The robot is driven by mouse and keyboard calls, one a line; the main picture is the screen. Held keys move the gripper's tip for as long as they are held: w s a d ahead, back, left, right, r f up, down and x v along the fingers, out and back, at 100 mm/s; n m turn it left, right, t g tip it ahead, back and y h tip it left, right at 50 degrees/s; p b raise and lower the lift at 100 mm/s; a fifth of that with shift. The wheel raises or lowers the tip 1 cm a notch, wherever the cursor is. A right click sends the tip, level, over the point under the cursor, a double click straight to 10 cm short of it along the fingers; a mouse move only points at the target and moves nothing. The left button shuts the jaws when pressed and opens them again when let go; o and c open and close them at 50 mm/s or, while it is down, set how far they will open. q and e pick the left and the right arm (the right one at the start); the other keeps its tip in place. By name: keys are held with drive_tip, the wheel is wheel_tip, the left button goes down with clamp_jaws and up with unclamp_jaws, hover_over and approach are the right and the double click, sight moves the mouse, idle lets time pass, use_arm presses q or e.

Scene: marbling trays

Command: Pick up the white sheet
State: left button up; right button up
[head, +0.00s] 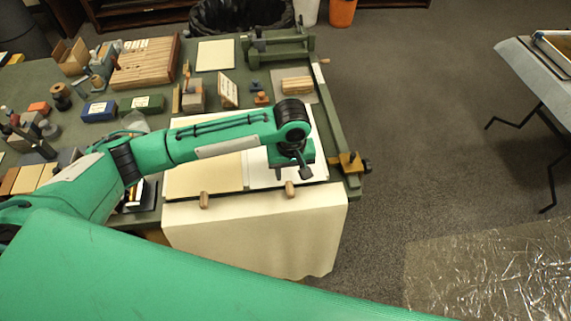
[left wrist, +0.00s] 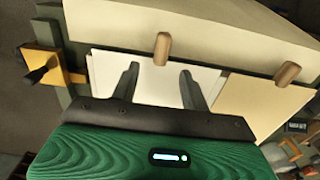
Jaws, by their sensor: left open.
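The white sheet (head: 262,177) lies flat near the front edge of the bench, beside a cream sheet (head: 205,180). My left gripper (head: 303,170) is over the right part of the white sheet and partly covers it. In the left wrist view my left gripper (left wrist: 160,82) is open, with the white sheet (left wrist: 155,88) seen between and behind its two fingers. Nothing is held between the fingers. I cannot tell whether the fingertips touch the sheet. My right gripper is not in view.
A cream cloth (head: 250,235) hangs over the bench's front edge, with wooden pegs (head: 204,201) along it. A yellow-brown clamp block (head: 350,162) stands at the bench's right corner. Blocks, boxes and tools crowd the bench (head: 225,75) at the left and back.

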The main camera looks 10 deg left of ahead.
sight(289, 186)
use_arm(q)
drive_tip(key=shift+s+f+p, duration=0.15)
drive_tip(key=shift+f+p, duration=0.15)
drive_tip(key=shift+f, duration=1.05)
drive_tip(key=shift+s+f+p, duration=0.1)
drive_tip(key=shift+f+p, duration=0.15)
drive_tip(key=shift+f, duration=1.1)
clamp_jaws()
